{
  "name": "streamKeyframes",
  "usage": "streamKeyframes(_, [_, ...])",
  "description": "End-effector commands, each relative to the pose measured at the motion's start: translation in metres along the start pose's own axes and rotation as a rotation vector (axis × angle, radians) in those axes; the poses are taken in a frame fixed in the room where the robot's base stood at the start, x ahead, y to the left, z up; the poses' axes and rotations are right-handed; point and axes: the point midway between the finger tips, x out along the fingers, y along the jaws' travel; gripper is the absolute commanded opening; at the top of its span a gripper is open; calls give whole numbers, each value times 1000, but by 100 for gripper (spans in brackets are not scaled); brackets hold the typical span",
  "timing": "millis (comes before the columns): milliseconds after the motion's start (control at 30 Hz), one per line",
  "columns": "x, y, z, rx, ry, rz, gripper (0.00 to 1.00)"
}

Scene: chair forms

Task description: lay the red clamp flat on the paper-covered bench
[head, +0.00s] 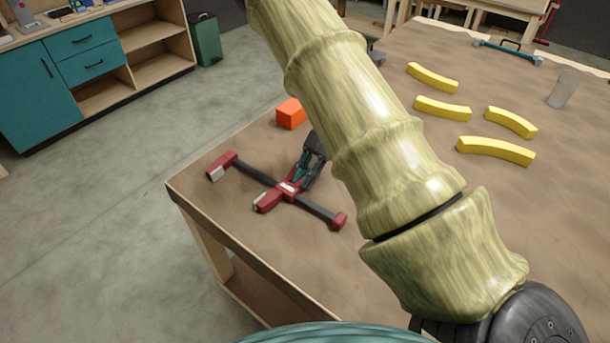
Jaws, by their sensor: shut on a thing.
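The red clamp (322,212) has a dark bar with red ends and a red sliding part in the middle. It is at the near left corner of the paper-covered bench (375,272), with its bar close to level. I cannot tell whether it touches the paper or is just above it. My gripper (293,182) is shut on the clamp's middle part, with its teal fingers pointing down at it. My arm hides part of the gripper's back and a wide strip of the bench.
An orange block (291,114) sits near the bench's left edge, behind the clamp. Several yellow curved pieces (496,151) lie to the right of my arm. A grey cup (564,90) and a teal clamp (508,51) are farther back. Brown paper around the clamp is clear.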

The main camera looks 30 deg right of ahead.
Motion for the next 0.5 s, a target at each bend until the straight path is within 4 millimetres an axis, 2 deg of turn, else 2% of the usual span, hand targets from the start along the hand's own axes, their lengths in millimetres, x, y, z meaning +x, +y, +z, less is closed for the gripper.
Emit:
streamKeyframes(100, [0, 0, 0, 1, -1, 0, 0])
streamKeyframes(133, [0, 0, 0, 1, -1, 0, 25])
streamKeyframes(167, [0, 0, 0, 1, -1, 0, 31])
streamKeyframes(400, [0, 0, 0, 1, -1, 0, 32])
streamKeyframes(500, [0, 0, 0, 1, -1, 0, 51])
